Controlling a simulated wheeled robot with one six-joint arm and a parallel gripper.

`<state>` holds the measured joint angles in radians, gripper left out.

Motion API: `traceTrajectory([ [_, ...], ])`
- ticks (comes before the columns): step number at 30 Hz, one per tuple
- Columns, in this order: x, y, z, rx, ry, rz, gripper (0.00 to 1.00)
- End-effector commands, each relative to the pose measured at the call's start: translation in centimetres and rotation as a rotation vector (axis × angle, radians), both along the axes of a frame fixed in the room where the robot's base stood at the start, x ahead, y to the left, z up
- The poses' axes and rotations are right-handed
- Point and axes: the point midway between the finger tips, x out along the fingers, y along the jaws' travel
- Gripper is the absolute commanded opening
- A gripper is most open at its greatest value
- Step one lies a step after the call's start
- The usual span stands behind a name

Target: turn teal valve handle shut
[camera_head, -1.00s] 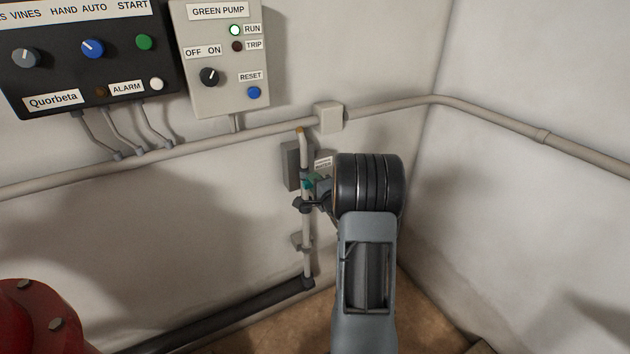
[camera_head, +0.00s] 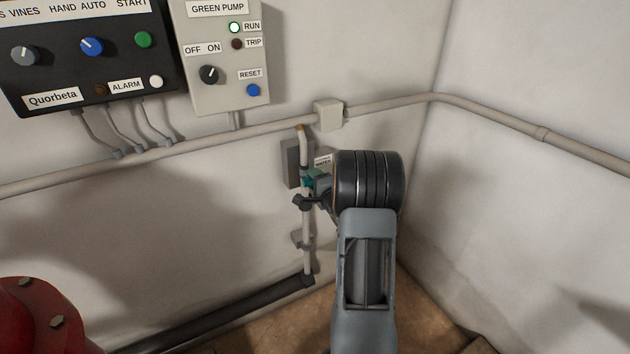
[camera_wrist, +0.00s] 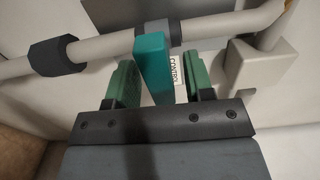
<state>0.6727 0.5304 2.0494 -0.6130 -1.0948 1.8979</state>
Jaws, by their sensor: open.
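The teal valve handle (camera_wrist: 153,68) is a flat bar on a thin pale pipe, seen in the wrist view. It extends across the pipe's line there, from a grey collar. My gripper (camera_wrist: 163,78) has two green fingers, one on each side of the handle, with a visible gap on both sides. The jaws are open. In the head view the handle (camera_head: 308,182) is a small teal patch on the upright pipe, partly hidden by my gripper (camera_head: 320,188). A white label behind the handle is partly covered.
The pale upright pipe (camera_head: 306,226) stands close to the wall, with a grey box (camera_head: 290,163) behind it. A conduit (camera_head: 220,132) runs above. A grey pump panel (camera_head: 221,90) and a dark panel hang upper left. A red flange (camera_head: 40,318) is at lower left.

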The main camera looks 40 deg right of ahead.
Motion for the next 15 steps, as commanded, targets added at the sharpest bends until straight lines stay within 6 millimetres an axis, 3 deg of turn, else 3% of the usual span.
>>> traceTrajectory([
  [7, -1.0, 0.1, 0.0, -0.001, -0.001, -0.001, 0.48],
  [15, -6.2, 0.7, 0.0, 0.000, 0.000, -0.004, 0.48],
])
